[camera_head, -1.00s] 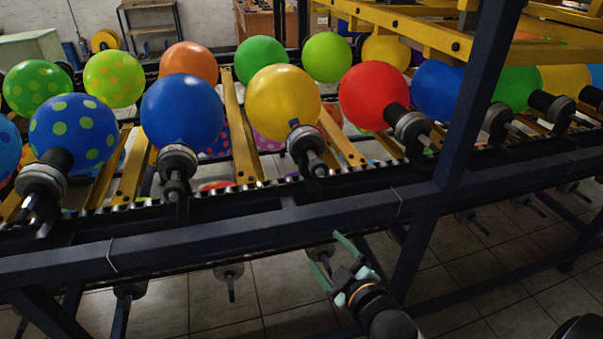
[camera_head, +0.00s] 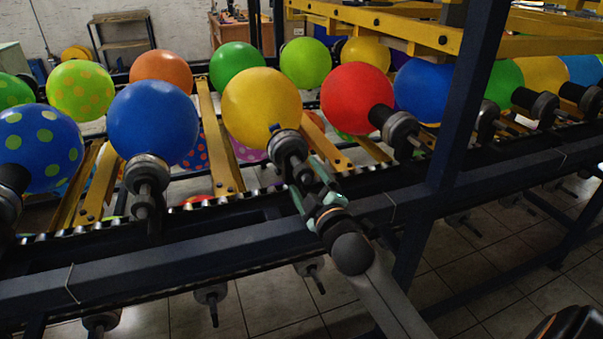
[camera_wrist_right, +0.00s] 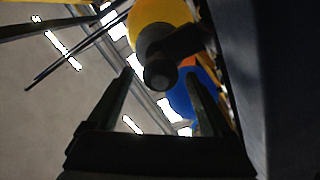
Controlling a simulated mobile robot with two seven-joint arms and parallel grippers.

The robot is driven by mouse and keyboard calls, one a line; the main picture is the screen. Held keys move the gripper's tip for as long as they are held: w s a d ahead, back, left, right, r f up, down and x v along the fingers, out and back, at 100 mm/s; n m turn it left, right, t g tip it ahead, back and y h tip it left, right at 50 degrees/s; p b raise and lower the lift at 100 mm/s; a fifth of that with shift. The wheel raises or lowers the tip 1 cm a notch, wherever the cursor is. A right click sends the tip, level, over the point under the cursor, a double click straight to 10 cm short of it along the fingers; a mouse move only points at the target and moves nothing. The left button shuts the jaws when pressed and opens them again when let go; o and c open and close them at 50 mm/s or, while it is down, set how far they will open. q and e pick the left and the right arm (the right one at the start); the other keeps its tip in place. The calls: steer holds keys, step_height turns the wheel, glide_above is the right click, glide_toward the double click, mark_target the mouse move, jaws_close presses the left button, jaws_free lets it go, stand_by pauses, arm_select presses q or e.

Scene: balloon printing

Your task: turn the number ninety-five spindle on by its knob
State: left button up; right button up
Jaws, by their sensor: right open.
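A yellow balloon (camera_head: 262,108) sits on a dark spindle (camera_head: 287,146) in the front row of the rack. My right gripper (camera_head: 306,179) is open, with its green fingers at the near end of this spindle. In the right wrist view, the round dark end of the spindle, its knob (camera_wrist_right: 160,75), shows between and beyond the two open fingers. Whether the fingers touch it I cannot tell. No number is readable on any spindle, so I cannot confirm which is ninety-five.
A dark blue rail (camera_head: 200,264) runs across in front of the spindles, under my right forearm. A dark upright post (camera_head: 466,115) stands right of my gripper. Neighbouring spindles hold a blue balloon (camera_head: 153,118) and a red balloon (camera_head: 357,95).

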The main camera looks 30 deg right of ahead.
mark_target(291, 155)
steer(key=shift+x, duration=1.5)
jaws_close()
